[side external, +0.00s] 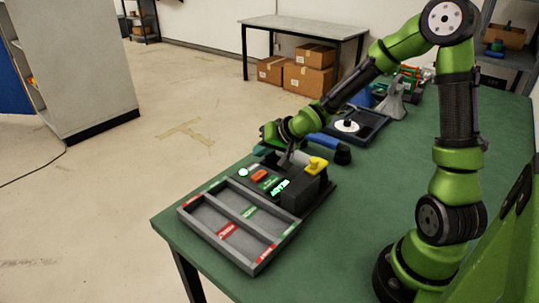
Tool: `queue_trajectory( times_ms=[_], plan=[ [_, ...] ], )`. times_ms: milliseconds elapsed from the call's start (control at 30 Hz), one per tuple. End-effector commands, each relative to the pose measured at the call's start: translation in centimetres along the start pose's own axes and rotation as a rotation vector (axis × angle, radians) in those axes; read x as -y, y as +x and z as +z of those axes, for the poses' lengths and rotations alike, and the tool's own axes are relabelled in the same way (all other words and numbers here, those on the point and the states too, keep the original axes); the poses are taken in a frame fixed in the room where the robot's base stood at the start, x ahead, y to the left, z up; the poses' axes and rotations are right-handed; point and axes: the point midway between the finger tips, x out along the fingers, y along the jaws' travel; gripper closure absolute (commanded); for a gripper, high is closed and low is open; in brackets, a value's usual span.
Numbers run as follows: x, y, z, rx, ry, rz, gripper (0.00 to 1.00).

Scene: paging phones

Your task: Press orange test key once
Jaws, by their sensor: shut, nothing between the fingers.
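The paging phone unit (319,196) sits near the front left corner of the green table. The orange test key (259,175) is on its sloped dark panel, with a white round button (243,172) to its left and a lit display (281,187) to its right. A yellow knob (316,165) stands on top of the unit at right. My gripper (285,161) is shut and empty, pointing down just behind the panel, up and right of the orange key. It looks apart from the key; its exact height over the panel is hard to tell.
A grey divided tray (193,224) with red and green labels lies in front of the unit. A blue-and-black handled object (330,147) lies behind my gripper. A dark tray with a white disc (347,126) is farther back. Bare green table (358,215) is at right.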

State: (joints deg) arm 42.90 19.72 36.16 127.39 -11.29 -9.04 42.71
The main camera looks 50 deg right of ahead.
Motion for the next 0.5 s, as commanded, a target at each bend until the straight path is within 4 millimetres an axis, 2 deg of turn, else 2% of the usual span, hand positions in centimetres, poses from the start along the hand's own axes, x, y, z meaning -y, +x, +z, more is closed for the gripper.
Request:
queue_trajectory(
  times_ms=[200,500],
  plan=[
    [-1.4,2.1,1.6,0.004,0.001,-0.002,1.00],
    [-2.3,3.2,2.3,0.000,0.000,0.000,1.00]
  ],
)
